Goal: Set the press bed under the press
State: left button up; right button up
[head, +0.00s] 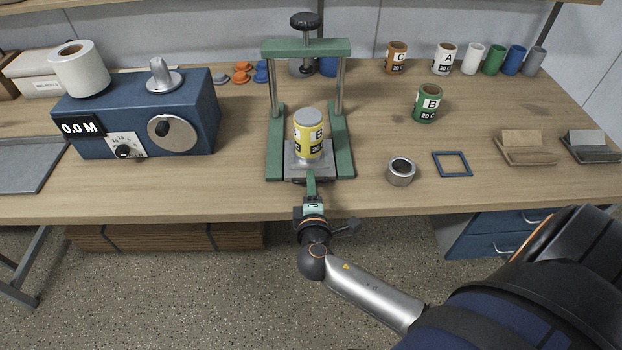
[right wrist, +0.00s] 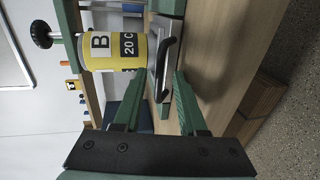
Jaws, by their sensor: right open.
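The press (head: 306,47) has a green frame, a black hand screw on top and two green base rails. The press bed (head: 294,160) is a grey metal plate between the rails at the front. It carries an upright yellow can (head: 309,140) marked B. In the right wrist view the bed (right wrist: 155,80) shows its dark handle (right wrist: 168,55) close to my fingertips. My right gripper (head: 311,178) is at the front of the bed. It is open, its green fingers (right wrist: 155,90) apart near the handle; I cannot tell whether they touch it. My left gripper is not in view.
A blue machine (head: 200,115) stands left of the press. Cans and cups line the back. The table's front edge lies just before the press.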

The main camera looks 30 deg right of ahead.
jog(key=shift+c, duration=0.3)
grip_shut()
dwell(1.3)
